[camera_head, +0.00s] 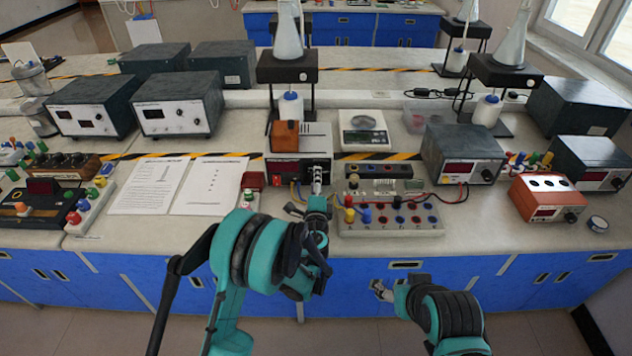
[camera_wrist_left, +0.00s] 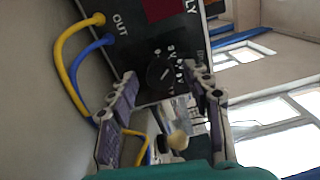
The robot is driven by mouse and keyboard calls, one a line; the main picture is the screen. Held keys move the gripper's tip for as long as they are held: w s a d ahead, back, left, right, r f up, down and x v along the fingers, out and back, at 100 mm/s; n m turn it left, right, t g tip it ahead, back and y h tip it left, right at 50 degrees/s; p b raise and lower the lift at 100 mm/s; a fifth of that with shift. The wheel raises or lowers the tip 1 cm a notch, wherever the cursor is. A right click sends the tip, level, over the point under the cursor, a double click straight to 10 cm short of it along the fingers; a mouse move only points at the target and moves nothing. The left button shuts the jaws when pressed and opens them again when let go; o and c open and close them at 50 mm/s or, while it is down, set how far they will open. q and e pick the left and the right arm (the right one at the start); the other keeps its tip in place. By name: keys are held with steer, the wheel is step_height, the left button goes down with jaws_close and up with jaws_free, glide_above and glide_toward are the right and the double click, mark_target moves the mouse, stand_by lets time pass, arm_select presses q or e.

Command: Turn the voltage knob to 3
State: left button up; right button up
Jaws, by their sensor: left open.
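The power supply (camera_head: 318,139) is a dark box with a light front edge and a red display, standing at the middle of the bench. In the left wrist view its black panel carries the round black voltage knob (camera_wrist_left: 160,69), with white voltage marks beside it. I cannot tell which mark the knob points to. My left gripper (camera_head: 317,187) is open in front of the panel, its two fingers to either side of the knob in the wrist view, with no clear contact. My right gripper (camera_head: 382,290) hangs low before the blue cabinets; its opening is unclear.
Yellow (camera_wrist_left: 66,62) and blue (camera_wrist_left: 83,66) cables leave the panel's OUT sockets beside the knob. A terminal board (camera_head: 390,214) with coloured posts stands right of my left gripper. Paper sheets (camera_head: 150,187) lie to the left. A digital scale (camera_head: 363,130) stands behind.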

arm_select(q)
steer(key=s, duration=0.7)
steer(key=shift+s, duration=0.25)
steer(key=shift+a+r, duration=0.2)
steer(key=shift+a, duration=0.1)
steer(key=s+a+r+n+g+y, duration=0.2)
steer(key=s+a+r+n+g, duration=0.25)
steer(key=a, duration=0.45)
steer(key=s+a+r+n+g+y, duration=0.2)
steer(key=s+a+r+n, duration=0.2)
steer(key=s+a+n, duration=0.3)
steer(key=s+f+n+g+h, duration=0.2)
steer(key=s+n, duration=0.2)
steer(key=s, duration=0.6)
steer(key=s+a+f+n+g+h, duration=0.1)
steer(key=s+n+g+h, duration=0.1)
steer(key=s, duration=0.8)
steer(key=shift+f+n, duration=0.4)
steer(key=shift+n, duration=0.45)
steer(key=shift+s, duration=0.1)
